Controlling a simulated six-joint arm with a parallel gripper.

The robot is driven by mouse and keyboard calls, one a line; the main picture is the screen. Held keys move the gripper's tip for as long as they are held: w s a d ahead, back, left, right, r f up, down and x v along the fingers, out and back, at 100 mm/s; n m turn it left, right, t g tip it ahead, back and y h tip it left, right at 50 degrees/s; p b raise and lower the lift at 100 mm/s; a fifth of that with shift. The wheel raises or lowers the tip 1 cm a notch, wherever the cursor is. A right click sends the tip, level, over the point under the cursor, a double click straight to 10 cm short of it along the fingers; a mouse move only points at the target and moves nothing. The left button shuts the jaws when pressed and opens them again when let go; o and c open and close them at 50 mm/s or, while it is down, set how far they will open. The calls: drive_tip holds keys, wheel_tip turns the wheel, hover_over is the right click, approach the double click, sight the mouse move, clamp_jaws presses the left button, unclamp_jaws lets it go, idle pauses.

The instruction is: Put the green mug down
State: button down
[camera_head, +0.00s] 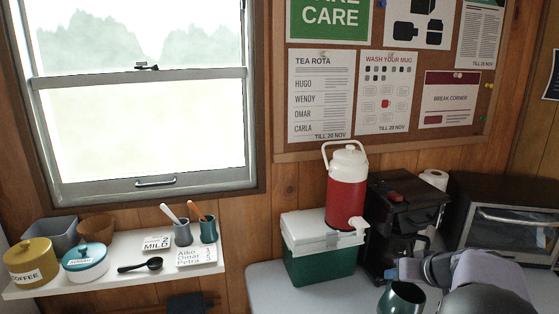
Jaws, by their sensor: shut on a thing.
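A dark green mug (401,299) is at the bottom edge of the head view, in front of the pale table. Its open rim shows, and its lower part is cut off by the frame. My gripper (397,275) is at the rim's far side and is shut on the mug. My arm comes in from the lower right and hides part of the table. I cannot tell whether the mug touches the table. Another green mug (208,231) stands on the white shelf (112,283) with an orange-handled utensil in it.
A green and white cooler (317,262) on the table (275,289) bears a red drink jug (347,191). A dark coffee machine (395,219) and an oven (510,228) stand to its right. The shelf also holds a grey mug (183,233), coffee and sugar pots, a black scoop and cards.

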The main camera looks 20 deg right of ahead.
drive_tip(key=a+f+n+y, duration=0.2)
drive_tip(key=a+f, duration=0.1)
drive_tip(key=a, duration=1.2)
drive_tip(key=a+f+n+y, duration=0.15)
drive_tip(key=a+f, duration=0.25)
drive_tip(key=a, duration=1.1)
drive_tip(key=s+r+n+g+y+p, duration=0.1)
drive_tip(key=s+n+g+y+p, duration=0.2)
drive_tip(key=p, duration=1.2)
drive_tip(key=s+n+y, duration=0.1)
drive_tip(key=s+n, duration=0.2)
drive_tip(key=n, duration=0.1)
drive_tip(key=shift+r+n+g, duration=0.35)
drive_tip(key=shift+g, duration=0.05)
drive_tip(key=shift+s+a, duration=0.1)
